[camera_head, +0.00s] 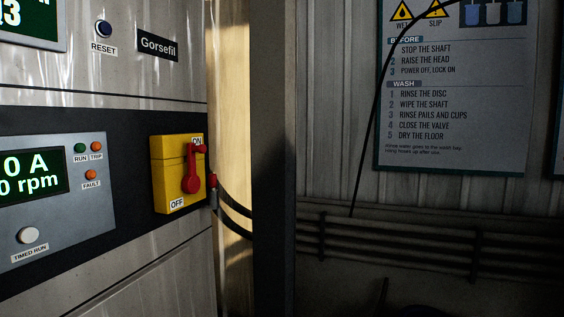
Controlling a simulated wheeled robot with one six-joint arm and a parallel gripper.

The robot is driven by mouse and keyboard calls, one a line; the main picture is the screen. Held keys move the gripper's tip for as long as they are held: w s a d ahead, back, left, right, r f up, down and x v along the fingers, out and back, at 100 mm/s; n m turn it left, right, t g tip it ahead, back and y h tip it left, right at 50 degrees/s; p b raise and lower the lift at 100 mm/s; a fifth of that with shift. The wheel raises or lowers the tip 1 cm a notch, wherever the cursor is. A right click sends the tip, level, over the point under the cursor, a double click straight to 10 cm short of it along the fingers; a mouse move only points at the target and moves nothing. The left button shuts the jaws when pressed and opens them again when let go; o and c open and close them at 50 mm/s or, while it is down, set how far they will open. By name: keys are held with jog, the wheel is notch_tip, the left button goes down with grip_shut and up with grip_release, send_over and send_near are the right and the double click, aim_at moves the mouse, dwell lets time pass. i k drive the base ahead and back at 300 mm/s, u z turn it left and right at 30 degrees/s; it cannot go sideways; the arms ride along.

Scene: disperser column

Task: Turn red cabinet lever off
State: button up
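The red lever (191,169) is mounted on a yellow switch box (166,180) on the front of the cabinet (155,260), left of the picture's middle. The box has an ON label at its top right and an OFF label at its lower left. The lever's upper end is beside the ON label, and its thick red lower part sits near the middle of the box, above and right of OFF. My gripper is not in view, so its distance from the lever does not show.
A display panel (60,192) with small buttons is left of the switch box. Dark cables (235,208) run by the cabinet's right edge. A dark upright post (273,160) stands right of it. Pipes (420,245) and a wash sign (460,150) are on the wall behind.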

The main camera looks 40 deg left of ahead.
aim_at(192, 183)
jog(key=u, duration=0.55)
jog(key=i, duration=1.25)
jog(key=u, duration=0.9)
